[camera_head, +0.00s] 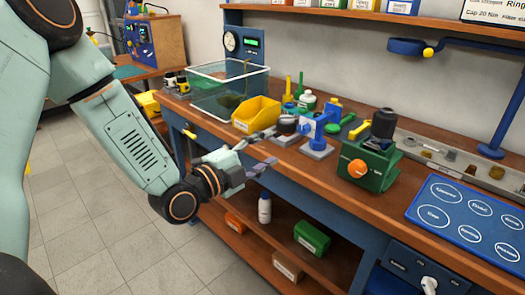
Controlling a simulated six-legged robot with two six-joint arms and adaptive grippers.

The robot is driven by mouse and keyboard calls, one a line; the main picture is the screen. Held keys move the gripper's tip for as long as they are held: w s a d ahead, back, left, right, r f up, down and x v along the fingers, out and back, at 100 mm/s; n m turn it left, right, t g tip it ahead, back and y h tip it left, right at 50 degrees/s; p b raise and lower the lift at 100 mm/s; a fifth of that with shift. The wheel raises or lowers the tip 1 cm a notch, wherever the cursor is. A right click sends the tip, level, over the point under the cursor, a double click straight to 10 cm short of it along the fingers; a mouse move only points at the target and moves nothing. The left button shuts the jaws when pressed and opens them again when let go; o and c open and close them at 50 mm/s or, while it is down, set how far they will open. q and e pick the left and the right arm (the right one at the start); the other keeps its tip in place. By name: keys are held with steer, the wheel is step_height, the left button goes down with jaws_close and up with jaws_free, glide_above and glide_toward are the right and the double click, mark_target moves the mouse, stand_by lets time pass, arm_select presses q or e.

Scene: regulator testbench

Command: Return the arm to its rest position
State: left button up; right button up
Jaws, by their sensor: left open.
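My left arm comes in from the left side of the head view. My left gripper (262,152) is at its end, in front of the workbench's front edge, with its two fingers spread apart and pointing right toward the bench. I see nothing between the fingers. My right gripper is not in view.
A lower shelf (262,236) holds a green box (311,238) and a white bottle (264,208). Tiled floor (110,235) is open at left.

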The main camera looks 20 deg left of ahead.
arm_select(q)
steer(key=shift+s, duration=0.2)
steer(key=shift+a, duration=0.1)
stand_by(0.4)
steer(key=s+f+n+g+y, duration=0.2)
steer(key=s+f+n+g, duration=0.3)
steer(key=f+n, duration=0.4)
steer(key=s+f+n+g+y, duration=0.2)
steer(key=s+f+n+g, duration=0.2)
steer(key=s+f+n, duration=0.5)
steer(key=s+f+g+y, duration=0.1)
steer(key=s+f+g, duration=0.3)
steer(key=s+f, duration=0.3)
steer(key=s+f+n+g+y, duration=0.1)
steer(key=s+f+g, duration=0.3)
steer(key=s, duration=1)
step_height(320, 180, down, 3)
steer(key=shift+s+d+f, duration=0.1)
steer(key=shift+s+d, duration=0.1)
steer(key=shift+d, duration=0.25)
